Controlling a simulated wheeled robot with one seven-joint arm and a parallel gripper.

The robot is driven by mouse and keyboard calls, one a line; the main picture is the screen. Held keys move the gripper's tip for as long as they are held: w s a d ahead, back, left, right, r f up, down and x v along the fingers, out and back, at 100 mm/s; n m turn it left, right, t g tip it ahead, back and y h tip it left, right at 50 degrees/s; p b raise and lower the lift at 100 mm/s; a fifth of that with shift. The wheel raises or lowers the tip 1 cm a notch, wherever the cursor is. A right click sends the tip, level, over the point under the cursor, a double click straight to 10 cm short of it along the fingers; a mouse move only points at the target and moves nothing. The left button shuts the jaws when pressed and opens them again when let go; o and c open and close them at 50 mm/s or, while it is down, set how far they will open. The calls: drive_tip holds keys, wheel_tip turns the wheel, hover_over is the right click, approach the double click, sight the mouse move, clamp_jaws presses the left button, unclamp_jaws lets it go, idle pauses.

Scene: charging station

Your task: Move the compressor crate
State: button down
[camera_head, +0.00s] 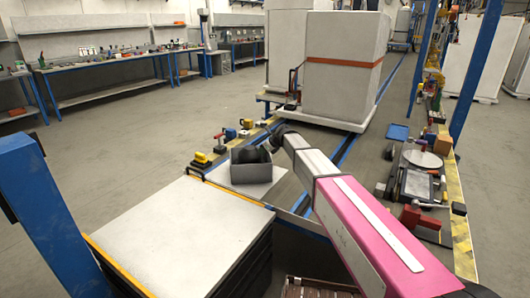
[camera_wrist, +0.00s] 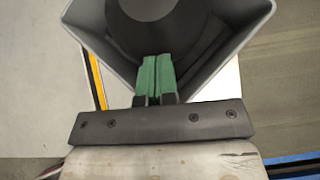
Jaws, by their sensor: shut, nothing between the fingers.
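The grey open-topped crate (camera_head: 252,173) stands on a white board in the middle of the head view. In the wrist view the crate's wall (camera_wrist: 240,25) surrounds a dark round body (camera_wrist: 150,25), which I take for the compressor. My gripper (camera_wrist: 157,77) has green fingertips pressed together with nothing between them. The fingertips appear over the near corner of the crate, in front of the dark body. I cannot tell whether they touch it. In the head view my pink and white arm reaches to the crate from the right, and the fingertips cannot be made out.
A white-topped cabinet (camera_head: 180,235) stands in front left, beside a blue post (camera_head: 45,215). Behind the crate is a large white box with an orange strap (camera_head: 343,62). Tools and a round plate (camera_head: 422,159) lie along the right side. Open floor (camera_head: 140,130) spreads left.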

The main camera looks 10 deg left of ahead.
sight(255, 150)
drive_tip(key=a, duration=0.1)
drive_tip(key=w+a, duration=0.1)
drive_tip(key=a, duration=0.2)
drive_tip(key=shift+w, duration=0.35)
drive_tip(key=shift+d, duration=0.1)
drive_tip(key=shift+s, duration=0.1)
